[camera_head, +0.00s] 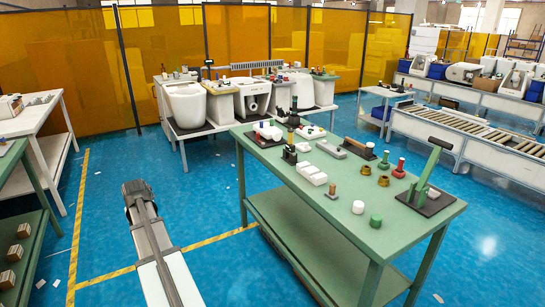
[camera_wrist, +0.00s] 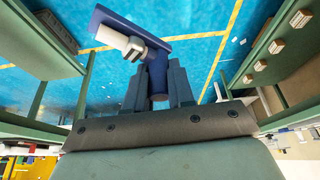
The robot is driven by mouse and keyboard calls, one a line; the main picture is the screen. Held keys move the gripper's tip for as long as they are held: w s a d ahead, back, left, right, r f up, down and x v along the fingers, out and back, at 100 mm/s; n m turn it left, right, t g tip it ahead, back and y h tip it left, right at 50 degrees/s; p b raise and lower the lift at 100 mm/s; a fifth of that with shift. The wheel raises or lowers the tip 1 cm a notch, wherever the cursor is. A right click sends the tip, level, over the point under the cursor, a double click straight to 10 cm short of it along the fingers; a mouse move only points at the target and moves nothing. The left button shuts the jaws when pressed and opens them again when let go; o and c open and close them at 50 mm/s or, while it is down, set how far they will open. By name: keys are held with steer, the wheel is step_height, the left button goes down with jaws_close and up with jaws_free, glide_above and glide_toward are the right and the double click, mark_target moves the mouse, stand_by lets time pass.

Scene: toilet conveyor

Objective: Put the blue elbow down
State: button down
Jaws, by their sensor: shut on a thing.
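The blue elbow (camera_wrist: 158,78) shows in the wrist view between the two fingers of my gripper (camera_wrist: 158,92), which is shut on it. A long dark blue bar (camera_wrist: 115,25) spreads beyond the fingertips, with a white and grey fitting (camera_wrist: 130,46) against it; I cannot tell how these join the elbow. Blue floor lies behind them, with no surface seen touching the elbow. In the head view my arm reaches up from the bottom, left of the green table (camera_head: 275,212). The elbow cannot be made out there.
The green table holds white blocks (camera_head: 312,174), brass fittings (camera_head: 383,181), red-handled pieces (camera_head: 399,168), a green lever press (camera_head: 428,165) and a green cap (camera_head: 375,221). Its front left top has bare room. White toilets (camera_head: 187,104) stand on a table behind. A roller conveyor (camera_head: 470,130) is at right.

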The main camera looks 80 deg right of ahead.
steer(key=s+d+r+m+g+h, duration=0.1)
steer(key=s+d+r+m, duration=0.15)
steer(key=s+d, duration=1.05)
steer(key=s+d+r+m+g, duration=0.1)
steer(key=s+d+m, duration=0.2)
steer(key=s+d, duration=0.95)
steer(key=s+d+r+m+g, duration=0.1)
steer(key=s+d+r+m, duration=0.15)
steer(key=s+d, duration=1.3)
steer(key=s+d+r+m+g, duration=0.1)
steer(key=s+d+r+m, duration=0.15)
steer(key=s+d, duration=1.25)
step_height(320, 180, up, 4)
steer(key=m, duration=0.1)
glide_above(333, 163)
steer(key=w+a, duration=0.1)
steer(key=a, duration=0.1)
steer(key=shift+s+f+m+g, duration=0.1)
steer(key=shift+f+m+g, duration=0.35)
steer(key=shift+f, duration=2.2)
steer(key=shift+f+m+g, duration=0.15)
steer(key=shift+f+m, duration=0.45)
steer(key=shift+f, duration=2)
steer(key=shift+f, duration=0.1)
steer(key=c, duration=1)
jaws_free()
steer(key=shift+o, duration=0.2)
